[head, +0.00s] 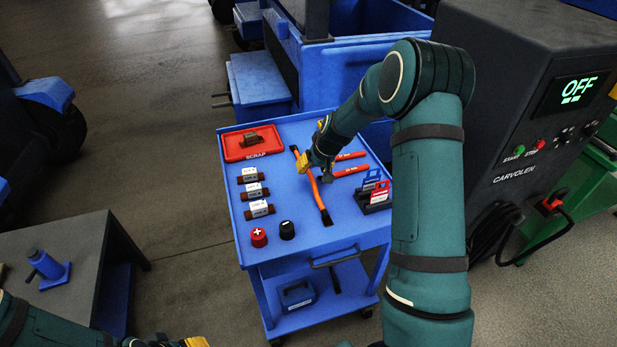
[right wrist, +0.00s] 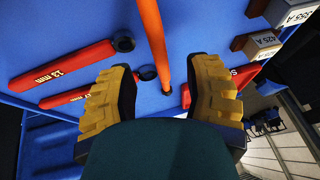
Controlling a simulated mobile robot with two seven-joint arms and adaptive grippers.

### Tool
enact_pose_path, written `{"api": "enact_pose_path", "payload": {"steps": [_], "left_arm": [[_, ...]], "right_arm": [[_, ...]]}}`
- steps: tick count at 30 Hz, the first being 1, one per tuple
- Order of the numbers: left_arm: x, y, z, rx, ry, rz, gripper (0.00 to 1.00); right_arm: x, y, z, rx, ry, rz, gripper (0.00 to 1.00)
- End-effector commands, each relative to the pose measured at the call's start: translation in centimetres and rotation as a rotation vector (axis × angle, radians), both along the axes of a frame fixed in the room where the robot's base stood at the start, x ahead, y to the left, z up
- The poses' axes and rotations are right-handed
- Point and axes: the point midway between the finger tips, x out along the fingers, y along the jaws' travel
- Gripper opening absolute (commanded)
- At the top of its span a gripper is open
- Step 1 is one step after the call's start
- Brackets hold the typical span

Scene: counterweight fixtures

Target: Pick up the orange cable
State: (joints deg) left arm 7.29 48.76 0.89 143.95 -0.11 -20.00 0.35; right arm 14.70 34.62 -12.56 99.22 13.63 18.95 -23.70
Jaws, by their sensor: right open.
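The orange cable (head: 317,196), with dark ends, lies lengthwise on the blue cart top (head: 350,232). In the right wrist view the cable (right wrist: 152,38) runs from the top edge down to between my fingers. My right gripper (head: 315,171) is over the cable's middle in the head view, hiding part of it. In the wrist view my right gripper (right wrist: 165,78) is open, with one yellow finger on each side of the cable; I see no grip on it. My left gripper (head: 170,343) shows only in part at the bottom edge, its jaws unclear.
Red-handled tools (head: 350,171) lie right of the cable; one reads 13 mm (right wrist: 62,65). Several labelled brown fuses (head: 253,191), a red SCRAP tray (head: 253,143), and red (head: 259,237) and black (head: 287,230) caps are left. A dark holder (head: 374,200) and grey machine (head: 520,110) stand right.

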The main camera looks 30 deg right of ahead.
Motion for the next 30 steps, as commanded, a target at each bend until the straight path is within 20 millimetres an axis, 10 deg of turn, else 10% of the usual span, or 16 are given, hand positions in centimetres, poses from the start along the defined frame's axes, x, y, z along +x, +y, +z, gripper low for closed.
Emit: {"api": "enact_pose_path", "payload": {"steps": [17, 21, 30], "left_arm": [[0.0, 0.0, -0.7, 0.000, 0.000, -0.001, 0.47], [0.0, 0.0, -0.7, 0.000, 0.000, -0.001, 0.47], [0.0, 0.0, -0.7, 0.000, 0.000, -0.001, 0.47]], "right_arm": [[1.3, 0.6, -3.8, 0.000, 0.001, 0.001, 0.53], [1.3, 0.5, -3.8, 0.000, 0.001, 0.001, 0.04], [1.3, 0.5, -3.7, -0.001, -0.001, 0.001, 0.00]]}}
